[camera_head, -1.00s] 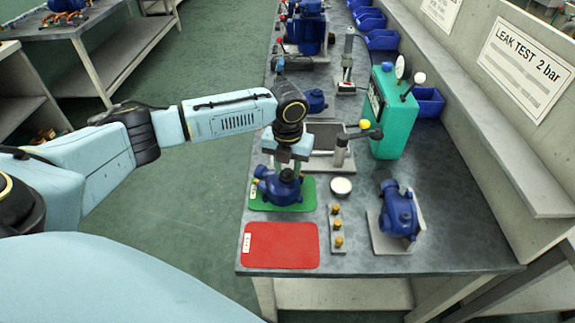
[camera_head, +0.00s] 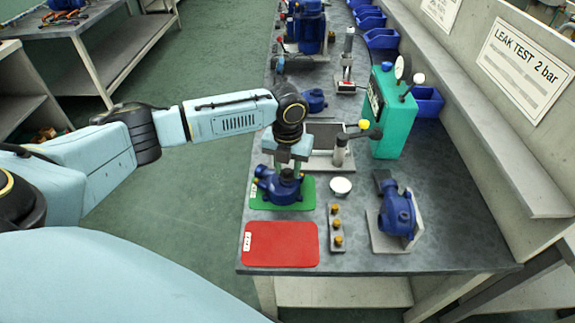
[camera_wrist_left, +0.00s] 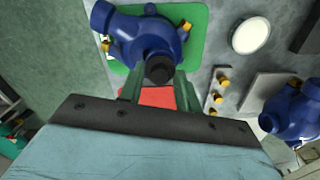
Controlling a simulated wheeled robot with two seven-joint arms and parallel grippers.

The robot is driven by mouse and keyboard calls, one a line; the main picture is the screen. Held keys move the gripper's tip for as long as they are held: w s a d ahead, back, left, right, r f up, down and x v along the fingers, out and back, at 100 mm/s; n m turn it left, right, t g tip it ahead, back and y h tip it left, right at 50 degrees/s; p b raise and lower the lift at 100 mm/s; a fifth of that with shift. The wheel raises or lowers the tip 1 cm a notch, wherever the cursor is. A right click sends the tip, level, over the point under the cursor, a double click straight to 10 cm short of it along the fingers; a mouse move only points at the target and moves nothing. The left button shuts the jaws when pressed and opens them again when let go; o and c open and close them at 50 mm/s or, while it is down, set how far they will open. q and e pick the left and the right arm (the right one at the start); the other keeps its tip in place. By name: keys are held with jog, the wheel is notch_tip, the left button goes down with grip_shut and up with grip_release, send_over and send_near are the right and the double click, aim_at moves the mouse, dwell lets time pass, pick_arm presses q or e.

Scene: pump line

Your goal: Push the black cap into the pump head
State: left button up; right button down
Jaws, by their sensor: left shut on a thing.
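A blue pump head (camera_head: 280,190) sits on a green mat (camera_head: 306,187); it also shows in the left wrist view (camera_wrist_left: 135,38). My left gripper (camera_head: 287,170) points down over it. The black cap (camera_wrist_left: 158,68) is held between its green fingers, at the pump head's near side in the left wrist view. In the head view the cap is hidden by the gripper and pump head. I cannot tell whether the cap touches its seat. My right gripper is not in view.
A red mat (camera_head: 280,244) lies empty in front. To the right are a white round dish (camera_head: 340,186), a strip with brass fittings (camera_head: 337,228) and a blue pump on a grey plate (camera_head: 397,213). A teal test unit (camera_head: 395,115) stands behind.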

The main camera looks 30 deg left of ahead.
pick_arm(q)
jog(key=shift+d+p, duration=0.1)
jog(key=shift+p, duration=0.35)
dwell(0.4)
jog(key=shift+f, duration=0.5)
dwell(0.6)
jog(key=o, duration=1)
